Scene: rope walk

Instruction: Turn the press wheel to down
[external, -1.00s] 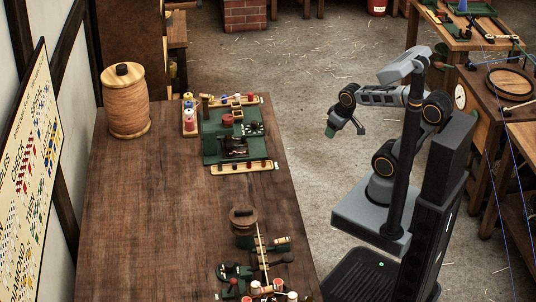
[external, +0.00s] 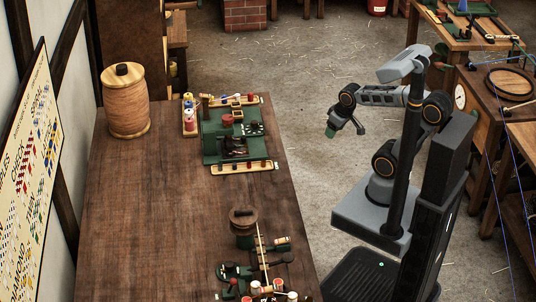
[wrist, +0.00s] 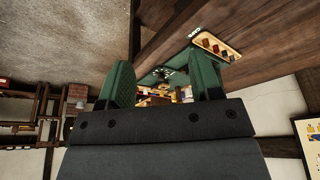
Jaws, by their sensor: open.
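A green machine (external: 211,150) sits on the long wooden table, with a small black dial-like wheel (external: 254,128), a red round knob (external: 227,120) and a dark part at its front. I cannot tell for sure which part is the press wheel or how it is turned. My gripper (external: 346,128) hangs open and empty past the table's right edge, well apart from the machine. In the wrist view, my two green fingers (wrist: 160,88) stand wide apart, with part of the machine (wrist: 148,80) visible beyond and between them.
Strips with colored pegs (external: 243,168) flank the machine. A wooden barrel (external: 128,105) stands at the back left. Nearer on the table are a round brown-topped post (external: 243,216) and another green device (external: 235,270) with spools. The table's middle left is bare.

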